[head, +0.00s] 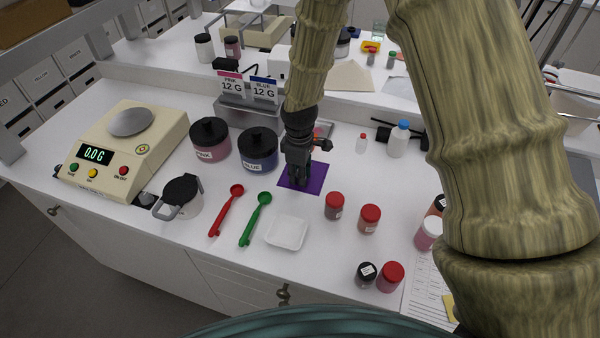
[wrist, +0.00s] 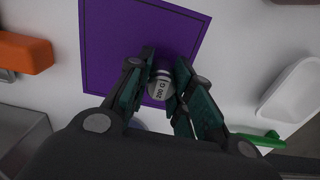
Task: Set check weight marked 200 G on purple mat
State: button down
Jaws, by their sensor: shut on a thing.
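I cannot tell whether the weight touches the mat.
A white weighing dish (head: 287,233), a green scoop (head: 256,218) and a red scoop (head: 227,208) lie in front. The blue jar (head: 258,152) and pink jar (head: 210,141) stand left of the mat. A balance (head: 125,150) reads 0.0 G. Red-capped jars (head: 369,219) stand to the right.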

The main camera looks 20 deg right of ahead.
jog(key=c, duration=1.3)
grip_release()
jog(key=shift+o, duration=0.2)
notch_tip(320, 180, up, 12)
jog(key=b, duration=0.3)
jog(key=shift+r+b, duration=0.15)
jog(key=shift+b, duration=0.15)
